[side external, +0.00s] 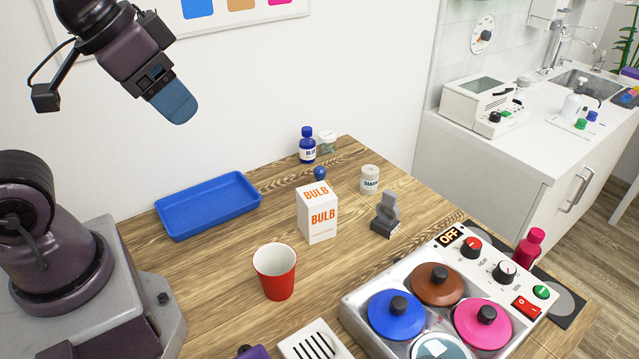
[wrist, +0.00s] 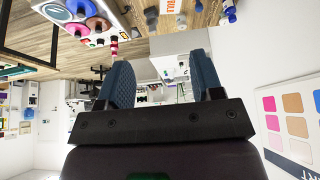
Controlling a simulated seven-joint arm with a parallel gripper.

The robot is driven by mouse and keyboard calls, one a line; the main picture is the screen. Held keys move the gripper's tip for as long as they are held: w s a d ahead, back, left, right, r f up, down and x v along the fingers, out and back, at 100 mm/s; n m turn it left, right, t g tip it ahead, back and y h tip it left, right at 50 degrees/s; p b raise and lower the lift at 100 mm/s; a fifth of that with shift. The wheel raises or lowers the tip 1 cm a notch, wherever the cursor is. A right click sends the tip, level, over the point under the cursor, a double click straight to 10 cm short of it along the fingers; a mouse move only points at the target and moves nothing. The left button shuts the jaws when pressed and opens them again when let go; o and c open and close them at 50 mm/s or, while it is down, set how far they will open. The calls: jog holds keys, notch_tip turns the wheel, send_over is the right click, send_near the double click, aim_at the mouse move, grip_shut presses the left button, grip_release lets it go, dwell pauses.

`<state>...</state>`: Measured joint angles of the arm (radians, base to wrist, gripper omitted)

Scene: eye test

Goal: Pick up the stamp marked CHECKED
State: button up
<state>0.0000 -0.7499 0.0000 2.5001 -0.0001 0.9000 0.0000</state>
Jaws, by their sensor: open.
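My gripper (side external: 178,106) is raised high at the upper left in the side view, well above the table and far from the objects. In the wrist view its two blue fingers (wrist: 163,82) stand apart with nothing held between them. A dark grey stamp-like object (side external: 385,214) stands on the table right of the BULB box. It seems to show small at the top of the wrist view (wrist: 151,17). A blue round knob (side external: 320,173) shows behind the BULB box, its lower part hidden; it may be another stamp's handle. I cannot read CHECKED on either.
A white jar (side external: 370,178), blue bottle (side external: 307,146), blue tray (side external: 208,206) and red cup (side external: 275,272) stand around. A panel with coloured lids (side external: 362,323) fills the front right. Wood left of the cup is clear.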

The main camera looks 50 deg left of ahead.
jog(key=w+d+f+n+g+h, duration=0.2)
jog(key=w+f+n+g+h, duration=0.25)
jog(key=w+n, duration=0.35)
jog(key=n+t+h, duration=0.5)
jog(key=n+t, duration=0.9)
jog(key=n, duration=0.8)
send_over(320, 168)
jog(key=v, duration=0.5)
notch_tip(320, 168, down, 20)
notch_tip(320, 168, down, 7)
jog(key=shift+r, duration=0.15)
jog(key=shift+d, duration=0.1)
jog(key=x, duration=0.5)
jog(key=c, duration=1)
